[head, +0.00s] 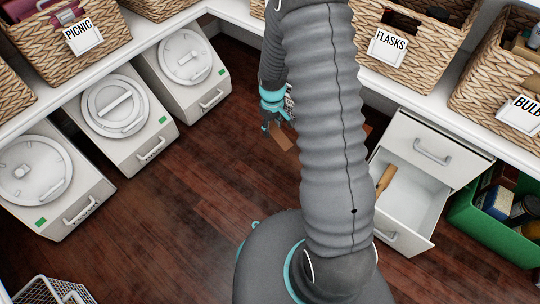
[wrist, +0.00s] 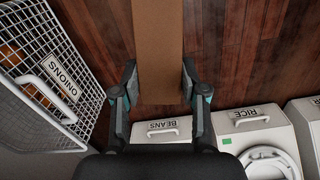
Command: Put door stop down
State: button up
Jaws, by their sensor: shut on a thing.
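The door stop, a brown flat-faced wooden piece (wrist: 160,50), is between the two fingers of my gripper (wrist: 160,84) in the wrist view. Its near end is square, and its far end runs out of the top of the picture. The fingers are closed on its sides. In the head view my gripper (head: 275,108) is in front of the dark floor, left of my arm, with a brown piece (head: 283,138) showing just below it. My arm hides part of that area.
An open white drawer (head: 408,205) holds a wooden-looking item (head: 385,180). A green crate (head: 490,225) stands right of it. White lidded bins (head: 125,120) line the left. The wrist view shows a wire basket labelled ONIONS (wrist: 55,75) close by on the left. Middle floor is clear.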

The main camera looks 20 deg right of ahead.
jog(key=d+f+n+b, duration=0.1)
jog(key=d+f+n, duration=0.3)
jog(key=f+n, duration=0.45)
jog(key=n+b, duration=0.3)
jog(key=n, duration=0.9)
send_over(264, 159)
jog(key=shift+m, duration=0.25)
notch_tip(264, 159, down, 13)
jog(key=shift+s+f, duration=0.15)
jog(key=shift+f, duration=2)
jog(key=shift+f+b, duration=0.15)
jog(key=shift+b, duration=0.2)
jog(key=o, duration=1.2)
